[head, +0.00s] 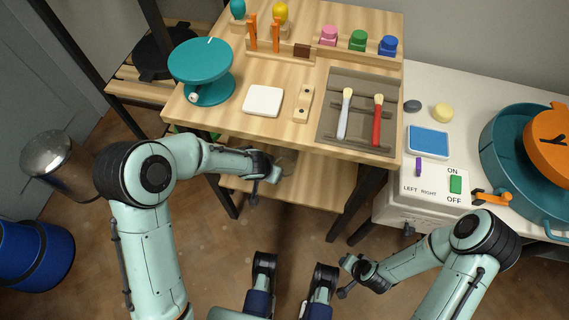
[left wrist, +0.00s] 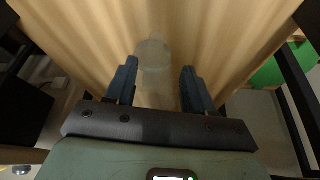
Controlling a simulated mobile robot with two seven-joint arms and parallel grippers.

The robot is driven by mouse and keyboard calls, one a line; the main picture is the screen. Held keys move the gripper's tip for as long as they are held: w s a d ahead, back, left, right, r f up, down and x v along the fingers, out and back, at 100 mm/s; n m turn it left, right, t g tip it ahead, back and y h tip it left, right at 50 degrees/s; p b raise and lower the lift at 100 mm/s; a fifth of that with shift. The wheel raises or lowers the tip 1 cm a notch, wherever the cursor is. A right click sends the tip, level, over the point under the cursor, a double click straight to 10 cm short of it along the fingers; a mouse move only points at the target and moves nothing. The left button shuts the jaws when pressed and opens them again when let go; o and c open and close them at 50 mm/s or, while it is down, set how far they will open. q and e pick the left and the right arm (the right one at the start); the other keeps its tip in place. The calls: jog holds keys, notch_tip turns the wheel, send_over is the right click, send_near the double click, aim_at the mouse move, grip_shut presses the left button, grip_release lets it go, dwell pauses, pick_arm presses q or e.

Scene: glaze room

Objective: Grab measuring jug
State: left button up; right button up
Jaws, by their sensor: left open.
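A clear, see-through vessel that looks like the measuring jug (left wrist: 153,56) stands on the lower wooden shelf. In the left wrist view it is just beyond and between the fingers of my left gripper (left wrist: 158,88). The fingers are apart and I see no grip on it. In the head view my left gripper (head: 268,175) is at the front of the lower shelf, under the tabletop edge. The jug (head: 288,160) is only faintly visible there, partly hidden by the gripper and tabletop. My right gripper (head: 347,277) is low at the front, empty, its fingers apparently apart.
The wooden table (head: 240,125) overhangs the shelf (head: 315,185); its dark legs stand on both sides. On top are a teal turntable (head: 201,62), a white tile (head: 263,101) and a brush tray (head: 361,85). A white control box (head: 425,190) stands right.

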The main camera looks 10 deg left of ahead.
pick_arm(q)
jog(key=x, duration=0.1)
jog(key=b+x, duration=0.1)
jog(key=x, duration=0.1)
jog(key=shift+d+f, duration=0.25)
jog(key=shift+f, duration=0.05)
jog(key=shift+x, duration=1.15)
jog(key=shift+w+d+f, duration=0.15)
jog(key=shift+f, duration=0.15)
pick_arm(e)
jog(key=shift+d+f, duration=0.25)
jog(key=shift+f, duration=0.35)
jog(key=shift+d+f, duration=0.2)
jog(key=shift+f, duration=0.35)
pick_arm(q)
jog(key=shift+r, duration=0.1)
grip_shut()
